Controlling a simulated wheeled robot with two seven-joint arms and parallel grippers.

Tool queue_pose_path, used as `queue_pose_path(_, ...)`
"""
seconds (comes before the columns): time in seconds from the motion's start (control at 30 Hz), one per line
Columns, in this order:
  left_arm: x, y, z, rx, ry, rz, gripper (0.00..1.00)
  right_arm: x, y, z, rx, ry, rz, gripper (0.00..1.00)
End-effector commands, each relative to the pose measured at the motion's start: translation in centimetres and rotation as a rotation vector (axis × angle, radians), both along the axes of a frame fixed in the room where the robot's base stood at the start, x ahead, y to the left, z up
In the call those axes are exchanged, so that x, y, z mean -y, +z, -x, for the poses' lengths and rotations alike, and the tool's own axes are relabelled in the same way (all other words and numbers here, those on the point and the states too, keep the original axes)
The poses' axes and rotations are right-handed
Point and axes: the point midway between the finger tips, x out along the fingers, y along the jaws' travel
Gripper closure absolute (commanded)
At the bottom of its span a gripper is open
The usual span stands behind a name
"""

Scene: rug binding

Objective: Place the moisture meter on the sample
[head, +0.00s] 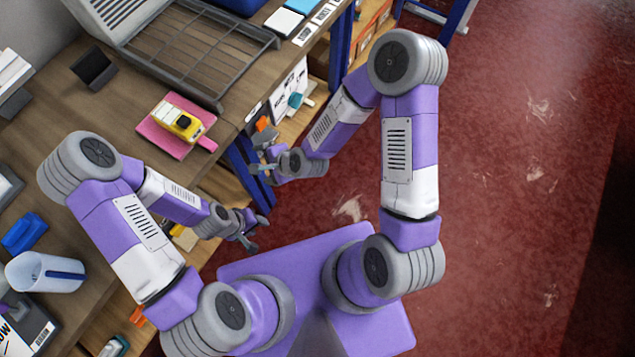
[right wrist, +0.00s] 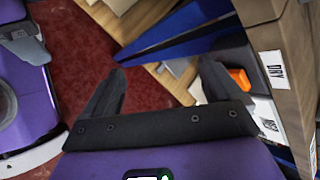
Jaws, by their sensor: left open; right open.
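The yellow and black moisture meter (head: 184,124) lies on a pink flat piece (head: 152,138) with a tab at its right side, which looks like the sample, on the wooden workbench. A paler part shows at the meter's upper left end; I cannot tell whether it belongs to the meter. My right gripper (head: 262,168) is open and empty, off the bench edge, to the lower right of the pink piece; its spread fingers show in the right wrist view (right wrist: 161,78). My left gripper (head: 255,233) is open, lower down, also clear of the bench. Neither touches the meter.
A grey wire rack (head: 190,50) stands behind the meter. A small black stand (head: 94,68) is left of it. Shelves with labelled bins and blue posts (head: 243,170) lie below the bench edge.

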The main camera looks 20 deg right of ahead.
Motion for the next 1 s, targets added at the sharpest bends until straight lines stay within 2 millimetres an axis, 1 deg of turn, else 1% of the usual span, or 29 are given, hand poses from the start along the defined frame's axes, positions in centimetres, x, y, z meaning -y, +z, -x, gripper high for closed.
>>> queue_pose_path(0.03, 0.0, 0.0, 0.0, 0.000, 0.000, 0.000, 0.57, 1.4, -1.8, 1.1, 0.000, 0.092, 0.079, 0.08)
queue_pose_path(0.1, 0.0, 0.0, 0.0, 0.000, 0.000, 0.000, 0.57, 3.2, -4.1, 2.8, 0.008, 0.246, 0.184, 0.08)
queue_pose_path(0.17, 0.0, 0.0, 0.0, 0.000, 0.000, 0.000, 0.57, 4.7, -5.9, 4.3, 0.015, 0.383, 0.263, 0.08)
queue_pose_path(0.2, 0.0, 0.0, 0.0, 0.000, 0.000, 0.000, 0.57, 5.7, -6.9, 5.4, 0.019, 0.477, 0.308, 0.08)
queue_pose_path(0.3, 0.0, 0.0, 0.0, 0.000, 0.000, 0.000, 0.57, 7.8, -9.1, 8.1, 0.028, 0.697, 0.391, 0.08)
queue_pose_path(0.4, 0.0, 0.0, 0.0, 0.000, 0.000, 0.000, 0.57, 9.4, -10.6, 10.4, 0.039, 0.876, 0.435, 0.08)
queue_pose_path(0.5, 0.0, 0.0, 0.0, 0.000, 0.000, 0.000, 0.57, 10.5, -11.4, 12.0, 0.051, 1.000, 0.456, 0.08)
queue_pose_path(0.6, 0.0, 0.0, 0.0, 0.000, 0.000, 0.000, 0.57, 10.9, -11.7, 12.8, 0.061, 1.064, 0.463, 0.08)
queue_pose_path(1.0, 0.0, 0.0, 0.0, 0.000, 0.000, 0.000, 0.57, 11.0, -11.8, 12.9, 0.065, 1.082, 0.467, 0.08)
